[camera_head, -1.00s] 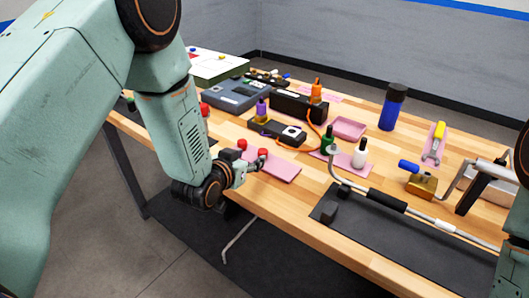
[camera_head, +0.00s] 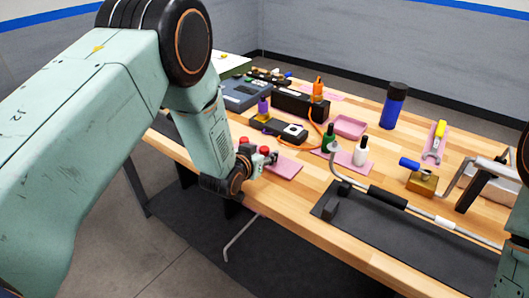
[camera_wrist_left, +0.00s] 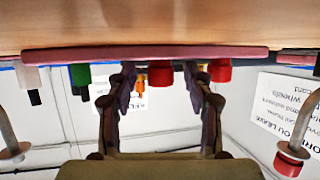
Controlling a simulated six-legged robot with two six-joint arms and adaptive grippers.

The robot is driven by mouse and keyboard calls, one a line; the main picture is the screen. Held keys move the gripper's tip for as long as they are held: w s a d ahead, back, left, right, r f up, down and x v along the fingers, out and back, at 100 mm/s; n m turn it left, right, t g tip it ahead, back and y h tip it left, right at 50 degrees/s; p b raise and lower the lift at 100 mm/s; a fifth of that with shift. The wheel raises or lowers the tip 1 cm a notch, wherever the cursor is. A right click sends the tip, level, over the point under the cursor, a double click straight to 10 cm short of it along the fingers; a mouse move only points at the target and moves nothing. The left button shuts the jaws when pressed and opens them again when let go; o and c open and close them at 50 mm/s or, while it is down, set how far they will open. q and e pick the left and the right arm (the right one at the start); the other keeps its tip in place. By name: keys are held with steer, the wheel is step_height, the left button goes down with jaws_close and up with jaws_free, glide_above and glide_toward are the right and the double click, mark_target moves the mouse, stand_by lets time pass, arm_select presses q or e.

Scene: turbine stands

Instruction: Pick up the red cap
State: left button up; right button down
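Two red caps stand at the pink mat (camera_head: 286,170) on the bench's near side. The right red cap (camera_head: 265,149) is just beyond my left gripper (camera_head: 270,159), and the left red cap (camera_head: 243,140) is beside the wrist. The left wrist view is upside down, with the mat (camera_wrist_left: 240,52) at the top. There my left gripper (camera_wrist_left: 160,88) is open, its fingers spread. One red cap (camera_wrist_left: 160,73) shows between the fingers, and the other (camera_wrist_left: 220,70) shows right of them. I cannot tell whether the fingers touch either cap. My right gripper is out of view.
A green bottle (camera_head: 328,141) and a white bottle (camera_head: 361,153) stand to the right on another pink mat. A black power tool (camera_head: 278,131) and an orange cord lie behind.

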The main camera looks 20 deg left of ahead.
arm_select(q)
steer(key=shift+w+f, duration=0.1)
steer(key=shift+c, duration=1.4)
steer(key=c, duration=0.5)
steer(key=shift+c, duration=0.5)
steer(key=shift+r, duration=0.2)
step_height(320, 180, up, 10)
steer(key=shift+f, duration=0.1)
